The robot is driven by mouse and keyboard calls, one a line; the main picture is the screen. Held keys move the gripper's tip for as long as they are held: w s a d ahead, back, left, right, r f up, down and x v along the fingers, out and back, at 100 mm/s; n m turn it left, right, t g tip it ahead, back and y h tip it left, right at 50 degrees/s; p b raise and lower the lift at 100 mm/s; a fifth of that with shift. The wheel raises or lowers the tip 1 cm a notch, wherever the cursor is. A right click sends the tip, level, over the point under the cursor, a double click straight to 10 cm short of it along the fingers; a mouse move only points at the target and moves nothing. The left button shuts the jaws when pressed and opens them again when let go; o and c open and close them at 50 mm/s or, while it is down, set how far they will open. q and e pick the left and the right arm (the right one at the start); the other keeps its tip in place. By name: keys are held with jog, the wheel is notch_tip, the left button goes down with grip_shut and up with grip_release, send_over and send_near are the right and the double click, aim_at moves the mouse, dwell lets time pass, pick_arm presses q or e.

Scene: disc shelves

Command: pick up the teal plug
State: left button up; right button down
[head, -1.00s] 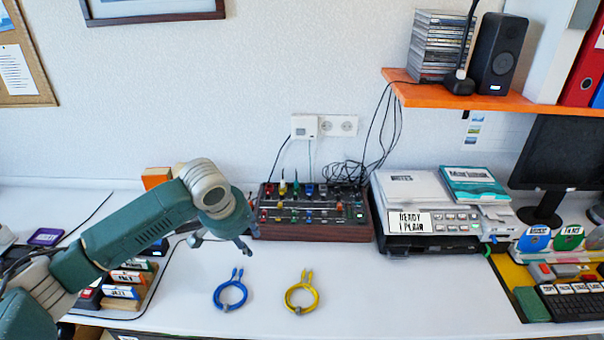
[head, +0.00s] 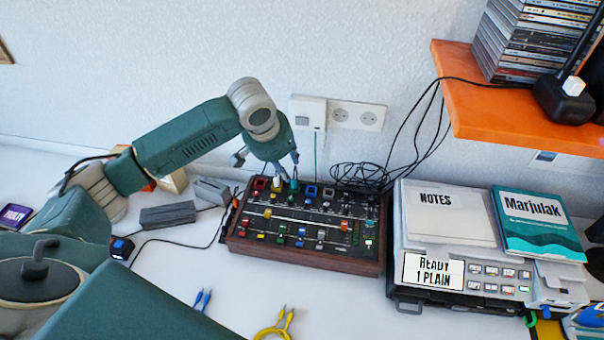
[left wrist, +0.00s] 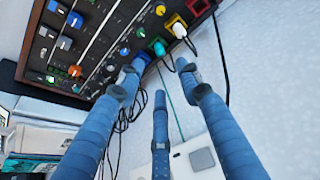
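The teal plug (head: 295,184) stands in the back row of sockets on the mixer box (head: 302,262), between a white plug (head: 277,183) and a blue plug (head: 311,191). In the left wrist view the teal plug (left wrist: 158,47) shows just beyond the fingertips, with a thin teal cable running from it towards the wall. My left gripper (head: 270,163) is above the back edge of the mixer, fingers spread. In the left wrist view the gripper (left wrist: 160,72) is open and empty, its fingers spread around the line to the teal plug. My right gripper is out of view.
Black cables (head: 362,177) bunch behind the mixer, below a wall socket (head: 357,115). A printer (head: 450,240) stands to the right, under an orange shelf (head: 500,105). Grey blocks (head: 168,215) stand left.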

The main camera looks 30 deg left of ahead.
aim_at(294, 180)
pick_arm(q)
jog(key=p+x, duration=0.2)
jog(key=x, duration=0.7)
jog(key=shift+w+f, duration=0.25)
jog(key=shift+f, duration=0.05)
jog(key=shift+w+f, duration=0.15)
jog(key=shift+f, duration=0.15)
jog(key=shift+c, duration=0.5)
grip_shut()
